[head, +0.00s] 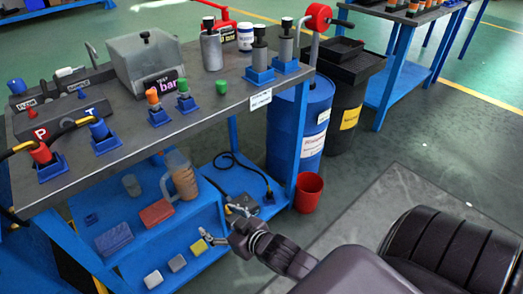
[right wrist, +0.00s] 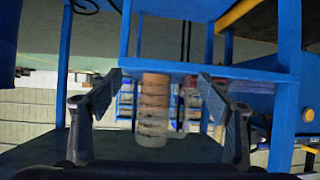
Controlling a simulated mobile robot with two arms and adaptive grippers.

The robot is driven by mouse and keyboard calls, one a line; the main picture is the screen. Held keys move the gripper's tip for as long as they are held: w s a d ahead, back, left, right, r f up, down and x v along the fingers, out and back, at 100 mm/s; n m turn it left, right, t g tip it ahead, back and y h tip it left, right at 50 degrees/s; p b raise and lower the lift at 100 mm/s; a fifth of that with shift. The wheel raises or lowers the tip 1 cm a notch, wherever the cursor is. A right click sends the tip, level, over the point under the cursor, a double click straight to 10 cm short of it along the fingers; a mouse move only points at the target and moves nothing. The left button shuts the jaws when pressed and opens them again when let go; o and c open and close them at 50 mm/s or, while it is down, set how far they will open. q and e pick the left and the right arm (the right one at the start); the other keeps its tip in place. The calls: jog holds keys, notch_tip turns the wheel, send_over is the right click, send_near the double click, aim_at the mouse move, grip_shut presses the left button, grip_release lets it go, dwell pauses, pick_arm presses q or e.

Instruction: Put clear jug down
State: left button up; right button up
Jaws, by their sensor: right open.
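The clear jug (head: 185,178) stands upright on the blue lower shelf (head: 208,222) of the workbench, with brownish banded contents and its handle toward the left. My right gripper (head: 216,220) is open and empty, in front of the shelf and apart from the jug. In the right wrist view the picture looks upside down; the jug (right wrist: 154,108) shows ahead between the two spread fingers (right wrist: 160,95), with a gap on both sides. My left gripper is not in view.
A red block (head: 156,213), blue block (head: 114,239) and several small blocks lie on the lower shelf. The benchtop (head: 215,102) overhangs the shelf. A red bucket (head: 308,192) stands on the floor.

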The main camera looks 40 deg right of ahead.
jog(key=s+a+g+h, duration=0.1)
jog(key=s+g, duration=0.8)
jog(key=s, duration=1.3)
jog(key=shift+s+a+f, duration=0.25)
jog(key=shift+a+f, duration=0.1)
jog(key=shift+f, duration=0.05)
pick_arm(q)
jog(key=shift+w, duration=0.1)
